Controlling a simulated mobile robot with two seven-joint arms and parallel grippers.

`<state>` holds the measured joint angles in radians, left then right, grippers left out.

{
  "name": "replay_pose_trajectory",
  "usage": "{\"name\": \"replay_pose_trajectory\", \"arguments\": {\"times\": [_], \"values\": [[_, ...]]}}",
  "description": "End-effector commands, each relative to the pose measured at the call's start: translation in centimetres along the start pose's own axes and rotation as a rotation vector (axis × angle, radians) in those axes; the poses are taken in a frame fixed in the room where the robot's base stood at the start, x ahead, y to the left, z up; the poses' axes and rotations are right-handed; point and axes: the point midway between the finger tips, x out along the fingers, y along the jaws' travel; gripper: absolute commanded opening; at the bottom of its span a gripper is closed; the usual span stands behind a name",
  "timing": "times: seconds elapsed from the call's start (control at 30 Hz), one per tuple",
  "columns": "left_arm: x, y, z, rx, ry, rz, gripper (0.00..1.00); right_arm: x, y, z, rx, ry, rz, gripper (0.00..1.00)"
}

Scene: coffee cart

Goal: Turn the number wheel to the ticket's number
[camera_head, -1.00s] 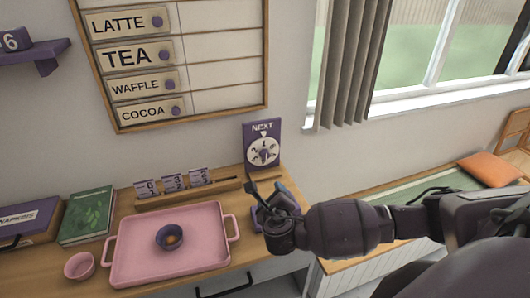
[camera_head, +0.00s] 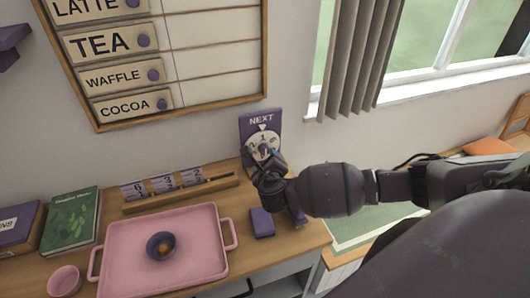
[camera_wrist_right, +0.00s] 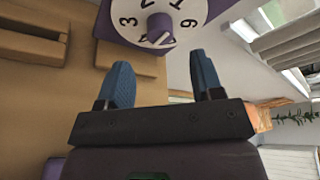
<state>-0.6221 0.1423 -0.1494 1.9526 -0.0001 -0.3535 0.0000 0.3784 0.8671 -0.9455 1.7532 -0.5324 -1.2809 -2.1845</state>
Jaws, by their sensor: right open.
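The number wheel (camera_head: 258,142) is a white disc with black numbers on a purple stand marked NEXT, against the wall at the back right of the counter. In the right wrist view the wheel (camera_wrist_right: 190,18) shows its numbers and a purple knob (camera_wrist_right: 160,25) at its middle. My right gripper (camera_head: 264,165) is just in front of the wheel and hides its lower part. In the wrist view its blue fingers (camera_wrist_right: 162,75) are apart and empty, with the knob beyond the gap. Several small numbered tickets (camera_head: 163,184) stand in a wooden rail (camera_head: 215,186). My left gripper is out of view.
A pink tray (camera_head: 205,278) with a small purple bowl (camera_head: 161,245) stands in front of the rail. A purple block (camera_head: 262,222) sits below my right gripper. A menu board (camera_head: 213,45) hangs above.

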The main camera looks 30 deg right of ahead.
Motion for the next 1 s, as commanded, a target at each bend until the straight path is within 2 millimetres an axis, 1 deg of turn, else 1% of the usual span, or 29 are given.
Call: {"name": "replay_pose_trajectory", "arguments": {"times": [0.03, 0.2, 0.4, 0.6, 0.83, 1.0], "values": [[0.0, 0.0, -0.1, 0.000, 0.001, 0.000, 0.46, 1.0, -0.1, 0.1, 0.000, 0.001, -0.003, 0.60], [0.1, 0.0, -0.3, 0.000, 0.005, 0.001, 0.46, 3.5, -0.1, 0.1, 0.001, 0.001, -0.002, 0.60], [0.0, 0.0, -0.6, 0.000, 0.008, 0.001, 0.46, 5.3, 0.0, 0.0, 0.000, 0.000, 0.000, 0.60], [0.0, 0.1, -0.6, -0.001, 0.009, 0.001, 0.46, 5.9, 0.0, 0.0, 0.000, 0.001, 0.000, 0.60], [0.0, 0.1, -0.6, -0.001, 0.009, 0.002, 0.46, 5.9, 0.0, 0.0, 0.001, 0.000, 0.000, 0.60], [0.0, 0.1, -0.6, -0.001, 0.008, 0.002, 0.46, 5.9, 0.0, 0.0, 0.000, 0.000, 0.000, 0.34]]}}
